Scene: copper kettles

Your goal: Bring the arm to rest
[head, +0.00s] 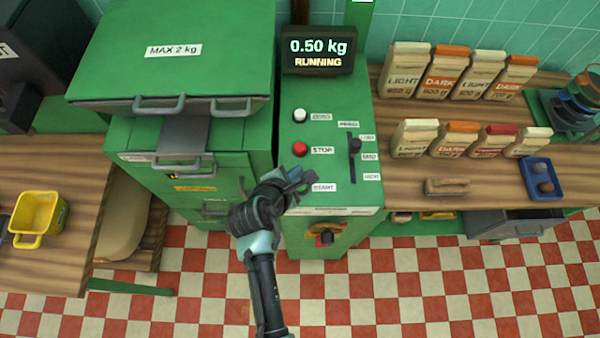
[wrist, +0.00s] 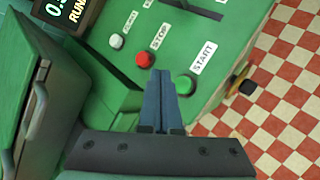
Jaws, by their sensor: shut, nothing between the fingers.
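My gripper (head: 302,182) is at the front of the green control panel (head: 330,110), over its lower left part. It is shut and empty; the wrist view shows its two blue fingers (wrist: 158,98) pressed together. The fingertips are beside the green START button (wrist: 184,85) and below the red STOP button (wrist: 144,60). I cannot tell whether they touch the panel. In the head view my gripper partly hides the START area. The display (head: 318,52) reads 0.50 kg and RUNNING.
A green machine with a lid marked MAX 2 kg (head: 172,50) stands close on the left. A rotary switch (head: 325,237) juts from the panel's front. Paper bags (head: 415,138) stand on the right counter. The tiled floor (head: 400,285) in front is clear.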

